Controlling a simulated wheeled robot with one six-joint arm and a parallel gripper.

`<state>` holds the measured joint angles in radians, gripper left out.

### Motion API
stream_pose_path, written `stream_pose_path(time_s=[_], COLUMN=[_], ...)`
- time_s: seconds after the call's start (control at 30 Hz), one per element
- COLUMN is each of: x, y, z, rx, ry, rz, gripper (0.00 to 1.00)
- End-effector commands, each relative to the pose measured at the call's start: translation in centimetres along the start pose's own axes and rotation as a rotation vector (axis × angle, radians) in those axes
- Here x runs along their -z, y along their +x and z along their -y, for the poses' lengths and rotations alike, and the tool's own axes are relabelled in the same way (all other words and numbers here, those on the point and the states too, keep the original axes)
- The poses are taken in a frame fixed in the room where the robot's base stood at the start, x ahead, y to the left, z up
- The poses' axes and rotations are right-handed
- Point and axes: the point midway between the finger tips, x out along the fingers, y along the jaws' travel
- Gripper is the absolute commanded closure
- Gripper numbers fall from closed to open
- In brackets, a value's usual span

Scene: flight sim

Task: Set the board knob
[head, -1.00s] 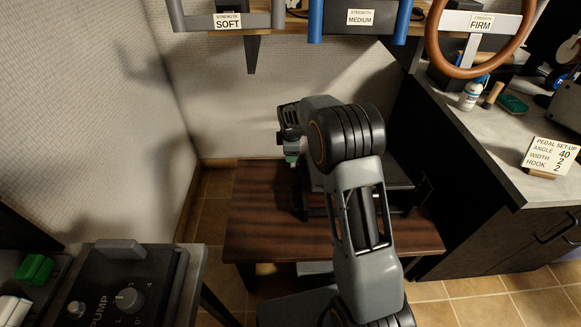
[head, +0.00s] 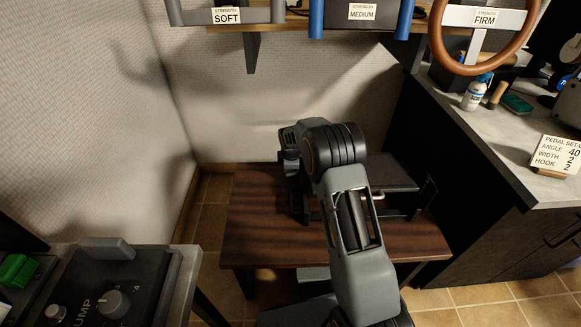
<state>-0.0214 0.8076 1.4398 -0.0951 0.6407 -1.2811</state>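My gripper (head: 291,165) is at the end of my arm, over the left part of a dark wooden table (head: 255,235). It is small and partly hidden by my own arm, so I cannot tell whether it is open or shut. A dark raised stand (head: 390,172) is on the table behind my arm, mostly hidden, and no knob shows on it. A round grey knob (head: 114,303) is on a black panel marked PUMP (head: 145,275) at the lower left, well apart from my gripper. A smaller knob (head: 55,313) is left of it.
A card (head: 556,155) on the right counter reads PEDAL SET-UP, ANGLE 40, WIDTH 2, HOOK 2. A bottle (head: 475,97) stands farther back there. Labels SOFT (head: 227,15), MEDIUM (head: 361,12) and FIRM (head: 484,19) hang above. A green switch (head: 18,271) is at lower left.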

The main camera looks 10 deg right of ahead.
Motion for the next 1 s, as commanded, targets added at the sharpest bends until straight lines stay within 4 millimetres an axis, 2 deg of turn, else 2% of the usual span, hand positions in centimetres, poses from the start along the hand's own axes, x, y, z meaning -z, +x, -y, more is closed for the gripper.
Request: stream_pose_path(time_s=[0.07,0.57,0.77,1.0], x=[0.00,0.01,0.01,0.04], y=[-0.02,-0.04,-0.19,-0.55], z=[-0.01,-0.01,-0.09,-0.35], rx=[0.000,0.000,0.015,0.134], ry=[0.000,0.000,0.000,0.000], rz=[0.000,0.000,0.000,-0.001], gripper=[0.33,0.81,0.83,0.83])
